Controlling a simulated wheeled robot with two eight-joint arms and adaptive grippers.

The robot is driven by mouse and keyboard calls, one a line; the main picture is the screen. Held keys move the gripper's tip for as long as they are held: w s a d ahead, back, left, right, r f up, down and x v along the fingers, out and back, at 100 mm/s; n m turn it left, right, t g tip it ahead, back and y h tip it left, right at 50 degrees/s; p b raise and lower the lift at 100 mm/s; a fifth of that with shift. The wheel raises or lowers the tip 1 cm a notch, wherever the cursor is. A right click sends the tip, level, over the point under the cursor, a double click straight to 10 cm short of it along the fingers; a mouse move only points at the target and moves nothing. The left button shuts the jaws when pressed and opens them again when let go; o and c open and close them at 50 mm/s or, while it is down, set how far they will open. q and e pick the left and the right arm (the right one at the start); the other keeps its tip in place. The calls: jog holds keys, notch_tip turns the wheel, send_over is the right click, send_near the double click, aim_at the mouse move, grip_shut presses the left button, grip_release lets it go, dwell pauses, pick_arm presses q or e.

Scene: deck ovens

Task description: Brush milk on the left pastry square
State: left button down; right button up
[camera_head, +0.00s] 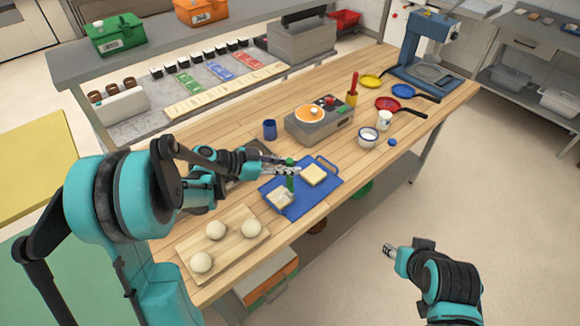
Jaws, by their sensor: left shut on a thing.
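The left pastry square (279,199) lies on the near-left part of a blue board (295,211). A second pale square (313,175) lies to its right on the same board. My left gripper (292,170) is shut on a green brush (290,182), which it holds roughly upright. The brush's lower end is close to the far right edge of the left pastry square; I cannot tell whether it touches. My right gripper (389,250) is at the lower right, away from the table, and its fingers are too small to read. A white bowl with a blue rim (368,138) stands farther right; its contents are unclear.
A wooden board (238,251) with 3 dough balls lies at the near left. A blue cup (270,130) and a grey appliance (318,125) stand behind the blue board. Pans (388,104) and a white cup (384,121) are at the right.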

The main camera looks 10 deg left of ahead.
pick_arm(q)
jog(key=shift+a, duration=0.1)
jog(key=s+a, duration=0.1)
jog(key=s, duration=0.1)
jog(key=s+a, duration=0.2)
jog(key=shift+s, duration=0.1)
dwell(0.5)
jog(key=shift+w+a+b, duration=0.35)
jog(key=shift+w+a, duration=0.05)
dwell(0.3)
